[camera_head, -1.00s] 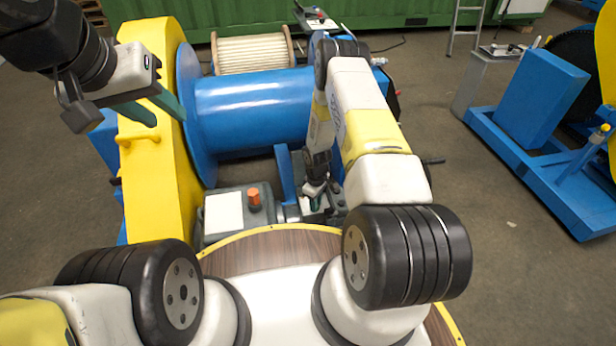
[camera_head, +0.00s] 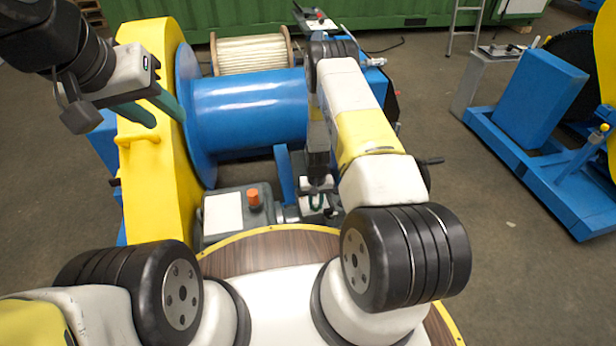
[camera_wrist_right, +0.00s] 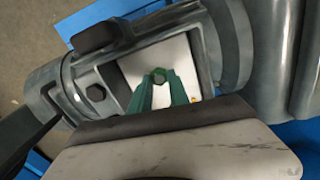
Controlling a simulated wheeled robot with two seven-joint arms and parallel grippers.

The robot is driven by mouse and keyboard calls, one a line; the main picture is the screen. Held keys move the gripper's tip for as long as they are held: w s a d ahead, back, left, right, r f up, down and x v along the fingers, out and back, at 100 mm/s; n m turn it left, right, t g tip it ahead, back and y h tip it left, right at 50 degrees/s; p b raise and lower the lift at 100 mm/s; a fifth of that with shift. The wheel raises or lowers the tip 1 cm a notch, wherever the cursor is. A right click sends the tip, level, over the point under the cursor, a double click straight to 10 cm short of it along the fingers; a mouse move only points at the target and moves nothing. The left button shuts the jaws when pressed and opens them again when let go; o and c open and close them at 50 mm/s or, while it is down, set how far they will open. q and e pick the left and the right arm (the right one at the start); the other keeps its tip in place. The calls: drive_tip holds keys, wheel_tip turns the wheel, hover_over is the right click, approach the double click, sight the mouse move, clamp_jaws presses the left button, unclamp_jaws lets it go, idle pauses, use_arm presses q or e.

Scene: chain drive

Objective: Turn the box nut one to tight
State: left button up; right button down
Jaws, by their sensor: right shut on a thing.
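In the head view my right gripper (camera_head: 317,203) points down at the grey housing, and the nut is too small to tell there. My left gripper (camera_head: 157,108) is up at the left beside the yellow drive guard (camera_head: 160,185), its two green fingers apart with nothing between them.
A large blue drum (camera_head: 250,108) lies behind the housing. A grey box with an orange knob (camera_head: 254,197) stands left of the right gripper. Open floor (camera_head: 440,130) lies to the right.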

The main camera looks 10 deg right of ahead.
sight(316, 206)
drive_tip(key=shift+w+r+m, duration=0.15)
drive_tip(key=shift+w+m, duration=0.05)
drive_tip(key=shift+m, duration=1.1)
drive_tip(key=c, duration=1.5)
unclamp_jaws()
drive_tip(key=shift+o, duration=1.3)
drive_tip(key=shift+s, duration=0.1)
drive_tip(key=shift+r, duration=3.85)
drive_tip(key=shift+r, duration=0.1)
